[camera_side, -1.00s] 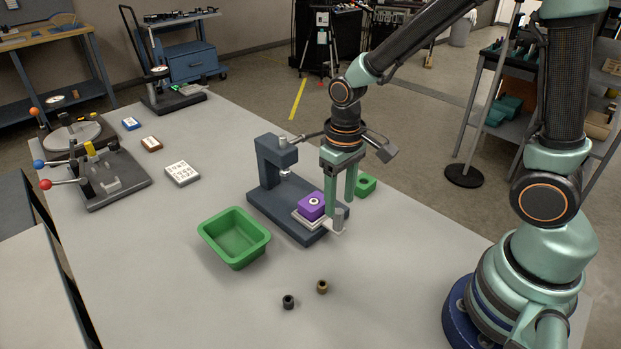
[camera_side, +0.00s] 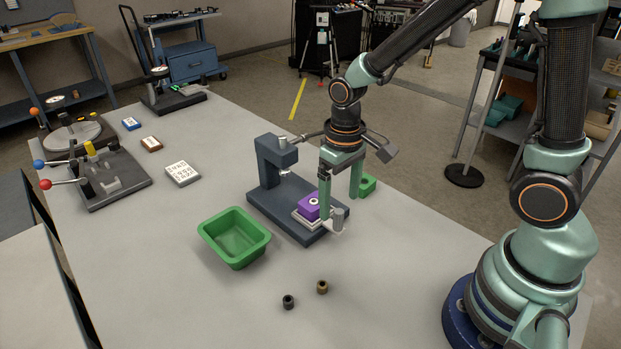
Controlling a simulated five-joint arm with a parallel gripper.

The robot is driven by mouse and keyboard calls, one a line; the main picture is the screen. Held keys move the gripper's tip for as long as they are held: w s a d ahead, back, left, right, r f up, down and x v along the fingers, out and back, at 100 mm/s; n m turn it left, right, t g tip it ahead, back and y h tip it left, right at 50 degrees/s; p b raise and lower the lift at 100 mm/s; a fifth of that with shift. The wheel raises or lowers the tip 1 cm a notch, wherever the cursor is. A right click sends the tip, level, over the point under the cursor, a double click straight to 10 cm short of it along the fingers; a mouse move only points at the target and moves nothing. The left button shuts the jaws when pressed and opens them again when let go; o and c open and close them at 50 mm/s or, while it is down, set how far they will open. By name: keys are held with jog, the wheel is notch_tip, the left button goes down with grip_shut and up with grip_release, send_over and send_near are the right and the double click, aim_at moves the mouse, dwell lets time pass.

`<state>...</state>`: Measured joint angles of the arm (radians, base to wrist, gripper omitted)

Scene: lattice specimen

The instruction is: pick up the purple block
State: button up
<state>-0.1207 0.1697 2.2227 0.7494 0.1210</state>
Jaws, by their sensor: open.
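The purple block (camera_side: 308,208) sits on a small light plate on the base of a dark blue-grey press (camera_side: 271,170). A pale ring with a dark centre shows on its top. My gripper (camera_side: 340,205) points down with its two green fingers spread apart. The nearer finger overlaps the right edge of the block in the picture, and the other finger is farther right and back. I cannot tell whether the near finger touches the block. Nothing is seen held between the fingers.
A green tray (camera_side: 235,238) stands left of the press. A dark nut (camera_side: 288,301) and a brass nut (camera_side: 322,287) lie in front. The press head stands close left of the block. The front right of the table is clear.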

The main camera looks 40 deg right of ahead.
aim_at(311, 213)
jog(key=shift+w+r+m, duration=0.2)
jog(key=shift+w+m, duration=0.1)
jog(key=shift+m, duration=0.2)
jog(key=w+d+r+m, duration=0.1)
jog(key=w+r+m, duration=0.55)
jog(key=m, duration=1.05)
jog(key=f, duration=1.1)
jog(key=shift+s+d, duration=0.15)
jog(key=shift+d, duration=0.15)
grip_shut()
jog(key=shift+r, duration=0.1)
